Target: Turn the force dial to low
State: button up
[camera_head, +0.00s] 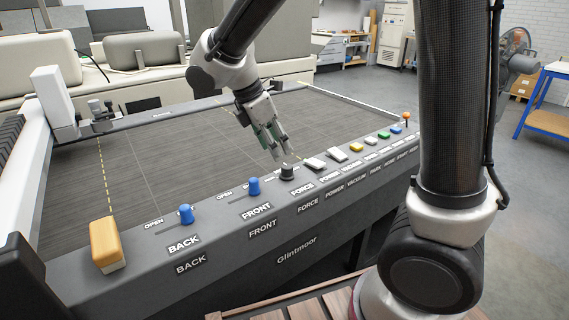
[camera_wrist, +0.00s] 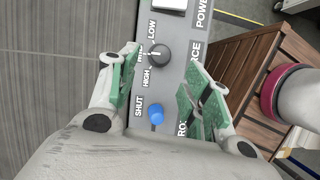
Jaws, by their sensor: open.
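The force dial (camera_head: 287,172) is a small dark grey round knob on the sloped front panel, above the FORCE label. In the wrist view the dial (camera_wrist: 160,54) has LOW, MID and HIGH printed around it; where its mark points is too small to tell surely. My gripper (camera_head: 284,155) points down just above the dial. In the wrist view my gripper (camera_wrist: 162,57) is open, with its green-padded fingers on either side of the dial and gaps between them and it.
Blue FRONT (camera_head: 254,187) and BACK (camera_head: 185,214) sliders and an orange block (camera_head: 106,243) lie left along the panel. A white POWER switch (camera_head: 315,164) is close on the right, with several coloured buttons beyond. The dark machine bed (camera_head: 180,150) behind is clear.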

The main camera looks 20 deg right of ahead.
aim_at(286, 166)
jog(key=x, duration=0.7)
jog(key=shift+d+f, duration=0.15)
jog(key=shift+f, duration=0.2)
jog(key=c, duration=1)
